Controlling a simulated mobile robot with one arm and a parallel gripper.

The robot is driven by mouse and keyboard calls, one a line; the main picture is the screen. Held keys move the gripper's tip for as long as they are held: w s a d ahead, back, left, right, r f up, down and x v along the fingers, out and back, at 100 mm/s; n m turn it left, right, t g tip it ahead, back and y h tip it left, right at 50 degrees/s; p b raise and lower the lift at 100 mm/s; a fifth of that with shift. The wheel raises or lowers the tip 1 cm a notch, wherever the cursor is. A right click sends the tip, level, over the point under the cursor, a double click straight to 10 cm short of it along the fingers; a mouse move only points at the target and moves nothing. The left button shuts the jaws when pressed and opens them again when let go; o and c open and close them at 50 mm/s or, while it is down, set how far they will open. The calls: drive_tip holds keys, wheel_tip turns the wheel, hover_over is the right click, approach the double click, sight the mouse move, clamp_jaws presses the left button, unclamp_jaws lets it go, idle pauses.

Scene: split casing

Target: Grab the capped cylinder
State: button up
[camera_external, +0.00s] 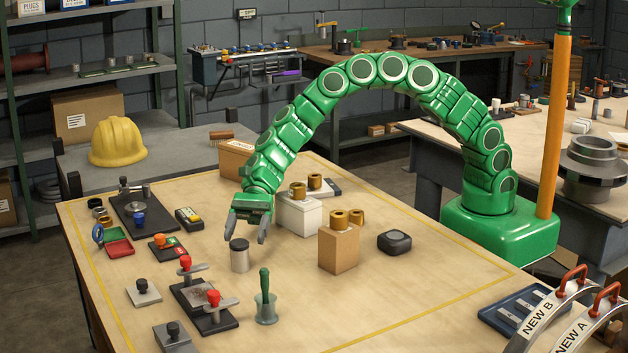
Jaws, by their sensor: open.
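The capped cylinder (239,257) stands upright on the wooden table, light grey with a darker cap on top. My gripper (246,232) is open and points down over it. One finger shows to the left of the cap and the other to the right, a little higher than or around the cap's level. I cannot tell whether either finger touches the cylinder. No other thing shows between the fingers.
A green-handled bell-shaped tool (265,300) stands just in front. Red-knobbed clamps (214,310) lie to the left front. A white box (299,214) and a cardboard box (339,249) with brass pieces stand to the right.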

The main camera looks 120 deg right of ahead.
sight(240, 253)
drive_tip(key=shift+f+x, duration=0.1)
drive_tip(key=shift+x, duration=1.55)
drive_tip(key=shift+f+x, duration=0.15)
drive_tip(key=shift+x, duration=1.45)
drive_tip(key=shift+c, duration=0.2)
drive_tip(key=c, duration=1.1)
drive_tip(key=shift+r, duration=0.15)
